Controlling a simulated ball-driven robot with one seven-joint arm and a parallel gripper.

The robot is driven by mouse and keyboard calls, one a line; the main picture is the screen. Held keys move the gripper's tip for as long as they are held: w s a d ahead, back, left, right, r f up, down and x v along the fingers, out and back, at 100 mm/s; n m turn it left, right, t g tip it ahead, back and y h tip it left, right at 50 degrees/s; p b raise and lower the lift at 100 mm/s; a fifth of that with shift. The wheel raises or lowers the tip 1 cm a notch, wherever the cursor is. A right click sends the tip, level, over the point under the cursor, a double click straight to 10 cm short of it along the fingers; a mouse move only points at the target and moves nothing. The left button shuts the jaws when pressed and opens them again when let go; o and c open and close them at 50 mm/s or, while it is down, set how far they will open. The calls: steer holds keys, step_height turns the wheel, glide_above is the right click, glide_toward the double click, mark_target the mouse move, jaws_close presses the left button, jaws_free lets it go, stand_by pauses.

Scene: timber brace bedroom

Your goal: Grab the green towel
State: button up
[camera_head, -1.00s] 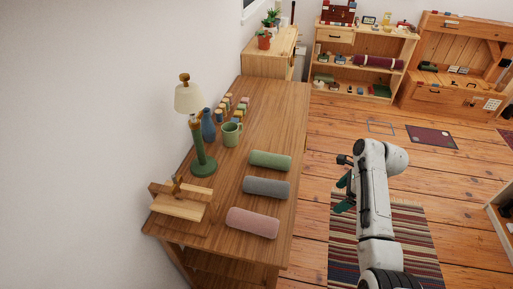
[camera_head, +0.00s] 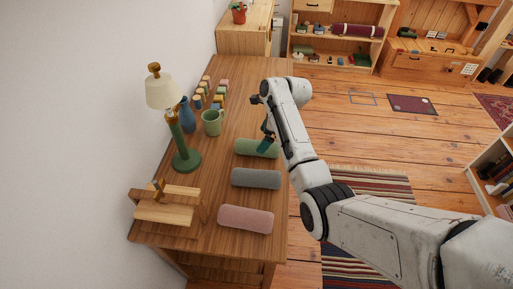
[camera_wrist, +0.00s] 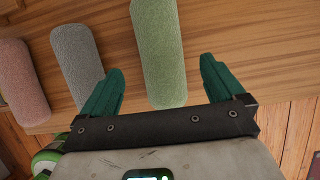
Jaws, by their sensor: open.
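The green towel (camera_head: 250,147) is a rolled cylinder lying on the wooden table (camera_head: 228,105), the farthest of three rolled towels in the head view. In the wrist view the green towel (camera_wrist: 158,50) runs up and away between the two teal fingers. My gripper (camera_head: 266,143) is over the right part of the towel in the head view. In the wrist view my gripper (camera_wrist: 160,85) is open, with a finger on each side of the towel and visible gaps. I cannot tell its exact height above the table.
A grey towel (camera_head: 256,179) and a pink towel (camera_head: 246,219) lie nearer on the table. A green mug (camera_head: 212,122), a blue vase (camera_head: 187,115) and a lamp (camera_head: 165,92) stand to the left. A wooden stand (camera_head: 168,207) is at the near left.

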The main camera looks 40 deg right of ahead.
steer(key=shift+x, duration=2.65)
steer(key=shift+d, duration=0.2)
steer(key=c, duration=1.2)
